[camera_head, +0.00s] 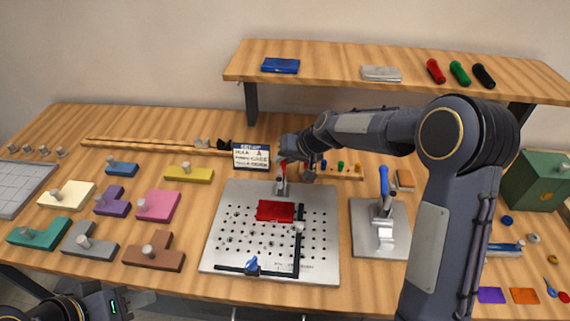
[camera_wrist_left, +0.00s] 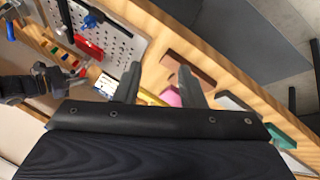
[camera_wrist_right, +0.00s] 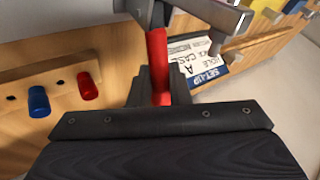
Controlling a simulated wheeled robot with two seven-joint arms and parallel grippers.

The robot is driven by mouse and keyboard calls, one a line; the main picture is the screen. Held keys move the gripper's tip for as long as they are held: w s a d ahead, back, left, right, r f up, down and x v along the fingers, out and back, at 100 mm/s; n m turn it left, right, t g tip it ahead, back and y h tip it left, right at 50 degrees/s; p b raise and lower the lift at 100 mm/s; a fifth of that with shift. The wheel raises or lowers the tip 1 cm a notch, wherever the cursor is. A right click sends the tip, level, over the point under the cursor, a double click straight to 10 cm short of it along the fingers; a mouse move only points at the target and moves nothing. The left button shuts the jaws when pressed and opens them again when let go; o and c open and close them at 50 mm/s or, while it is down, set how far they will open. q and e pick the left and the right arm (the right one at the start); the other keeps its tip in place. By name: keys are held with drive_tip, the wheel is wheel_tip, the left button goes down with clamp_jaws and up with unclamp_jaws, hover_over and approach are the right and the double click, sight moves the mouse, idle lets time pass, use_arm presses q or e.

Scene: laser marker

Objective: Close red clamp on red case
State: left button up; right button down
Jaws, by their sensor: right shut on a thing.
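The red case (camera_head: 275,211) lies on the perforated metal plate (camera_head: 232,255), and it also shows in the left wrist view (camera_wrist_left: 89,48). The red clamp (camera_head: 282,180) stands at the plate's back edge, behind the case. My right gripper (camera_wrist_right: 160,85) is shut on the clamp's red handle (camera_wrist_right: 158,60), which runs between its fingers in the right wrist view. In the head view my right gripper partly hides the handle. My left gripper (camera_wrist_left: 160,80) is open and empty, low at the left front, away from the plate.
A setup card (camera_head: 251,156) stands behind the plate. A blue-handled clamp (camera_head: 384,190) on its own plate is to the right. Black fixture bars and a blue knob (camera_head: 252,263) are at the plate's front. Several coloured blocks fill the left side. A shelf (camera_head: 330,69) hangs above the back.

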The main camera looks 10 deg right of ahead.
drive_tip(key=t+b, duration=0.1)
drive_tip(key=b, duration=0.1)
drive_tip(key=s+t+b, duration=0.1)
drive_tip(key=b, duration=0.1)
drive_tip(key=shift+a+r+n, duration=0.1)
drive_tip(key=shift+r+n, duration=0.05)
drive_tip(key=shift+n, duration=0.25)
drive_tip(key=shift+s+r+t+h+b, duration=0.15)
drive_tip(key=shift+r+t+h+b, duration=0.15)
drive_tip(key=shift+r+b, duration=0.15)
use_arm(q)
wheel_tip(320, 180, down, 7)
drive_tip(key=shift+r, duration=0.2)
